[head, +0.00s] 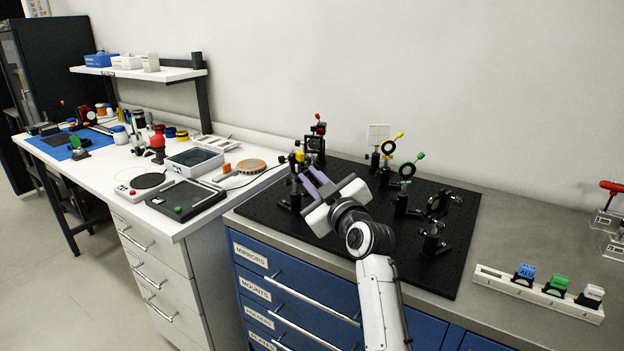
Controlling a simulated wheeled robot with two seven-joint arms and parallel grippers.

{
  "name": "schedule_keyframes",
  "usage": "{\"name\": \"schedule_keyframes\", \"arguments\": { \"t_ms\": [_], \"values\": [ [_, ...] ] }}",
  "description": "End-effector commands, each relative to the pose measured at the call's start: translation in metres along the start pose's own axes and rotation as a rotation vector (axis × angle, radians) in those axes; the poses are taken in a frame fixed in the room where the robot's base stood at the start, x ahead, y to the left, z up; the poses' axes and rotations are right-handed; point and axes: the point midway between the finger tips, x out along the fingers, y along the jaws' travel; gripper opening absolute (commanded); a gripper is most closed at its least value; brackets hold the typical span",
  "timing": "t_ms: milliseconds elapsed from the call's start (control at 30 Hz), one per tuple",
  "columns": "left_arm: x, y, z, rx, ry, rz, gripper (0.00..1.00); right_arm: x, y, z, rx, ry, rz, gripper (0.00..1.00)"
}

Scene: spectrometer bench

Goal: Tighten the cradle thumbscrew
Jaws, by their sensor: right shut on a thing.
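My right gripper (307,174), with purple fingers, reaches over the left part of the black breadboard (366,257). Its fingertips are at a small dark optical mount (291,200) with a yellow knob (299,157) on top. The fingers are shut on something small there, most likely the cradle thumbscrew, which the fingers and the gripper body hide. I cannot tell how far the screw is turned. My left gripper is not in view.
A black mount with a red knob (320,128) stands just behind the fingers. A white rack (540,293) with coloured blocks lies at the bench's right front.

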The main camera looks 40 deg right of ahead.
Motion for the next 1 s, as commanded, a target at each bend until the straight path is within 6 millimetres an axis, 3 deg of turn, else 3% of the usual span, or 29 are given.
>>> {"name": "schedule_keyframes", "arguments": {
  "t_ms": [1000],
  "values": [
    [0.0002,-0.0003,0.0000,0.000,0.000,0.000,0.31,0.0003,0.0000,-0.0009,0.958,0.001,0.001,0.00]
  ]
}}
